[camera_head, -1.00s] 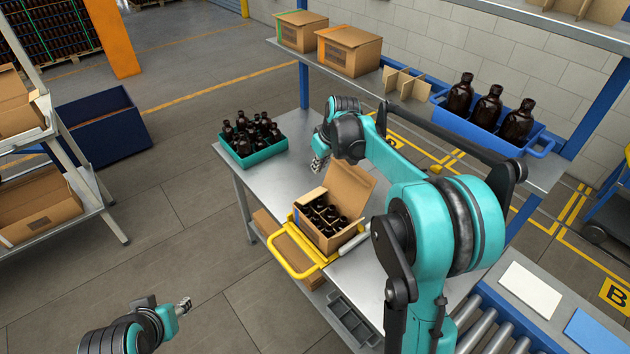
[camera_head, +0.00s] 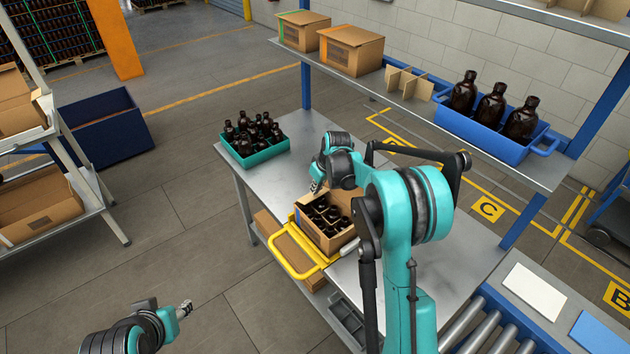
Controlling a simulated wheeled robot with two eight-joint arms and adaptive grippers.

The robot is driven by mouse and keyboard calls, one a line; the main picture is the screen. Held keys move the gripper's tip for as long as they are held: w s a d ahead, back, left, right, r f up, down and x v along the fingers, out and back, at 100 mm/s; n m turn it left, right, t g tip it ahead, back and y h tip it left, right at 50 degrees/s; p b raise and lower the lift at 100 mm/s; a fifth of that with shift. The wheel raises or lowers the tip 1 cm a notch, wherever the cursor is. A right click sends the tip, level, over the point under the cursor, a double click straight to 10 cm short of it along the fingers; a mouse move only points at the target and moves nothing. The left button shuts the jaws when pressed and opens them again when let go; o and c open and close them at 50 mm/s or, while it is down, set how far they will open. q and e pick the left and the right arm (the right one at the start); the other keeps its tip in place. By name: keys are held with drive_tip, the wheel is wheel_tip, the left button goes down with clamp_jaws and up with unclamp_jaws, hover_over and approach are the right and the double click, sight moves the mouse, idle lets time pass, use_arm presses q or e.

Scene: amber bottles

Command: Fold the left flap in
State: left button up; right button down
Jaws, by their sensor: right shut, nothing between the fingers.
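An open cardboard carton (camera_head: 326,243) stands on the metal table beside a yellow frame, with several dark amber bottles (camera_head: 322,211) inside. The arm covers much of its far side, where part of a raised flap (camera_head: 343,199) shows. I cannot make out the left flap clearly; my gripper is close to that edge. My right gripper (camera_head: 317,186) is shut and empty, pointing down at the carton's far left corner; contact cannot be told. My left gripper (camera_head: 185,308) is at the lower left, away from the table, and its fingers are too small to judge.
A teal crate of bottles (camera_head: 262,156) stands at the table's far left corner. The yellow frame (camera_head: 290,267) juts past the front edge. A shelf (camera_head: 408,103) above holds closed cartons, a divider and a blue bottle tray (camera_head: 478,135). Bare table lies between crate and carton.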

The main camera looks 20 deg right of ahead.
drive_tip(key=shift+f, duration=0.35)
drive_tip(key=shift+s, duration=0.1)
drive_tip(key=shift+d, duration=0.1)
drive_tip(key=t+b, duration=0.1)
drive_tip(key=s+f+t+y+b, duration=0.1)
drive_tip(key=b, duration=0.1)
drive_tip(key=s+f+t+b, duration=0.1)
drive_tip(key=b, duration=0.1)
drive_tip(key=shift+d+f+t, duration=0.25)
drive_tip(key=shift+d+t, duration=0.05)
drive_tip(key=shift+t, duration=0.1)
drive_tip(key=shift+w, duration=0.1)
drive_tip(key=shift+r, duration=0.25)
